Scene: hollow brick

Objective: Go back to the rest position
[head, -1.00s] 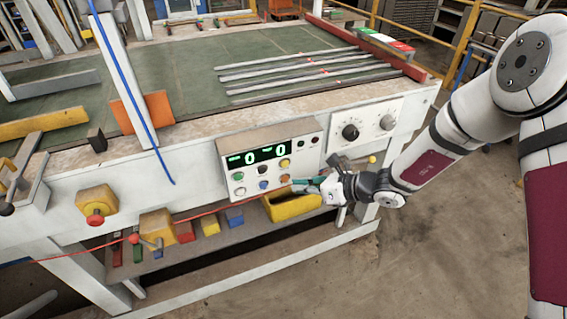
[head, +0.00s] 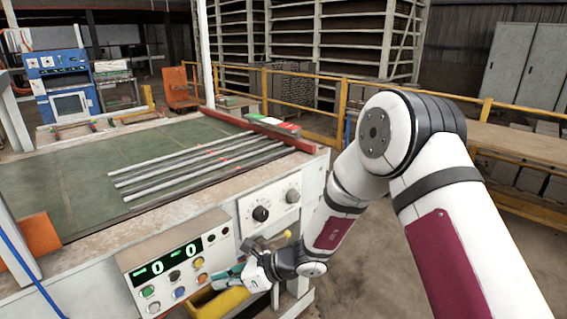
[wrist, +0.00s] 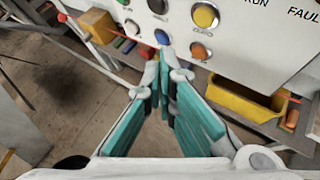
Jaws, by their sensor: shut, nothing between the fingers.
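My gripper (head: 232,272) is in front of the lower right part of the control panel (head: 140,250) on the machine's front. In the wrist view my gripper (wrist: 163,62) has its teal-padded fingers drawn together at the tips, with nothing between them. The tips point at the panel, just below its blue and orange buttons (wrist: 200,51). I cannot tell whether the tips touch the panel. The panel's green display shows two zeros.
A white box with a black knob (head: 262,213) is on the machine front. Bare floor lies to the right, before a yellow railing (head: 343,95).

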